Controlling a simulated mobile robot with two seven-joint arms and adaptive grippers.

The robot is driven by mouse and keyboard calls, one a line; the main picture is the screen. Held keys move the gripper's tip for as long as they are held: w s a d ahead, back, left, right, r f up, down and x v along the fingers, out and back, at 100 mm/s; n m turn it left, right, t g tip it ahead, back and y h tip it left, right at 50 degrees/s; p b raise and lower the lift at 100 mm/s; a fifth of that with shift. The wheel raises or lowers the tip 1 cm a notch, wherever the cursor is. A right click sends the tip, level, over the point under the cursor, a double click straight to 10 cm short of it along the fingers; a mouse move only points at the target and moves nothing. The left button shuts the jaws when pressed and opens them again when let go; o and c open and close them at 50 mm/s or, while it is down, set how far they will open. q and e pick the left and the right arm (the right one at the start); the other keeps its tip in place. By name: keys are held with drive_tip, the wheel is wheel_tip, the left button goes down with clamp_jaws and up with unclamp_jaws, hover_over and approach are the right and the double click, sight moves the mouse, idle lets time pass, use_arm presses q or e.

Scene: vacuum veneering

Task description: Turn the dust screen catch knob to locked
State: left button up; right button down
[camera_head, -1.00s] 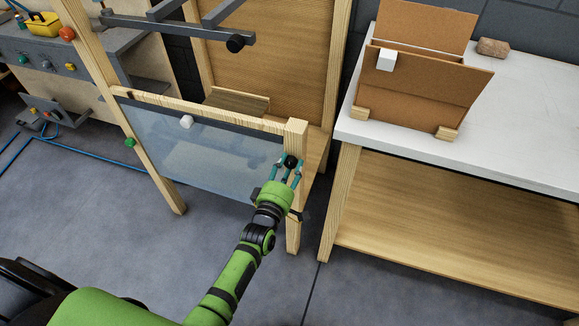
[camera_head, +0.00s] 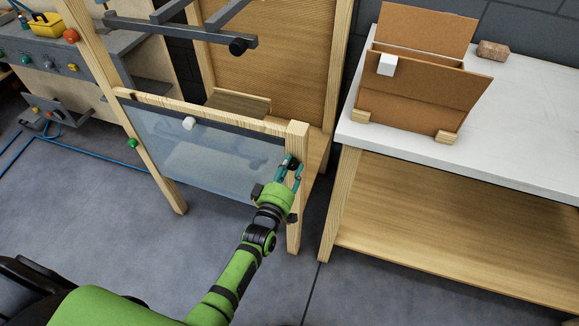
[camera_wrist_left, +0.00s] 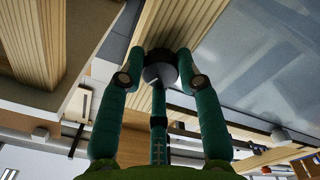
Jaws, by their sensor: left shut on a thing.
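The dust screen (camera_head: 205,150) is a clear, bluish panel in a wooden frame. The dark catch knob (camera_head: 293,163) is on the right wooden post (camera_head: 296,215) near its top, partly hidden by my fingers. My left gripper (camera_head: 291,165) is shut on the knob. In the left wrist view the round dark knob (camera_wrist_left: 160,67) sits between the teal fingers of the gripper (camera_wrist_left: 159,75), with a short pale mark on its face. I cannot tell from the mark which position the knob is in. My right gripper is not in view.
A white-topped bench (camera_head: 500,150) with a lower wooden shelf stands close to the right of the post. A cardboard holder (camera_head: 415,95) and a brick (camera_head: 493,50) are on it. A white knob (camera_head: 189,123) is on the screen's top edge. Grey floor is open in front.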

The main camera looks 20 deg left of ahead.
use_arm(q)
drive_tip(key=m, duration=0.6)
drive_tip(key=shift+s+d+f+p, duration=0.15)
drive_tip(key=shift+f+p, duration=0.15)
drive_tip(key=shift+p, duration=0.1)
drive_tip(key=m, duration=0.4)
drive_tip(key=shift+f+m, duration=0.1)
drive_tip(key=shift+m, duration=1.3)
drive_tip(key=o, duration=1.1)
drive_tip(key=shift+o, duration=0.2)
drive_tip(key=shift+a, duration=0.2)
